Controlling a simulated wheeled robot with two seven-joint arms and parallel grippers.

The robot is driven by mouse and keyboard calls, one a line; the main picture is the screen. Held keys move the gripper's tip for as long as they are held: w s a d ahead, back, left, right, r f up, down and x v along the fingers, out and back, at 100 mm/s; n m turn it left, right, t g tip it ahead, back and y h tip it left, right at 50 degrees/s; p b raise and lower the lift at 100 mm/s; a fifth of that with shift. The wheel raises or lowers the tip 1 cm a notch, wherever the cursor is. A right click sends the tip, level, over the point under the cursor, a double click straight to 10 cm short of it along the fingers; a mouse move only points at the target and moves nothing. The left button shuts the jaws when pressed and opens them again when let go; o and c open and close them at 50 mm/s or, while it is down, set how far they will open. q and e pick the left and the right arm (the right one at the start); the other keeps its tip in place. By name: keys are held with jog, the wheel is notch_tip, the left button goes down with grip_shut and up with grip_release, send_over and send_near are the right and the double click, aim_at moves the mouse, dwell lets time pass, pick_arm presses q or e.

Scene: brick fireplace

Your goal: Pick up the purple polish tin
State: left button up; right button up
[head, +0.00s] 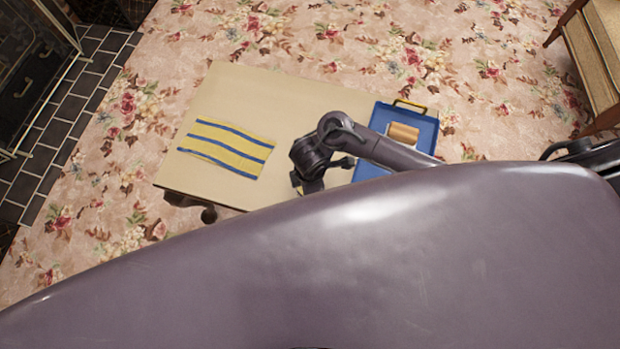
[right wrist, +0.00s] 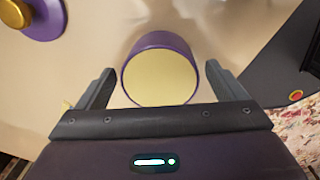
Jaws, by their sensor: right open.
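A round purple tin (right wrist: 160,72) with a pale yellow top shows in the right wrist view, on the cream tabletop (right wrist: 75,70). My right gripper (right wrist: 160,78) is open, with one finger on each side of the tin in the picture. Gaps show between the fingers and the tin; I cannot tell how far down the fingers reach. In the head view my right arm reaches over the table (head: 250,95), and its gripper and the tin are mostly hidden by my own body. My left gripper is not in view.
A gold and purple round object (right wrist: 38,14) lies at the upper left in the right wrist view. A yellow cloth with blue stripes (head: 228,148) lies on the table's left part. A blue caddy (head: 425,128) with a tan item stands at the right. Flowered carpet surrounds the table.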

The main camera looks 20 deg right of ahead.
jog(key=shift+c, duration=0.2)
jog(key=c, duration=1.1)
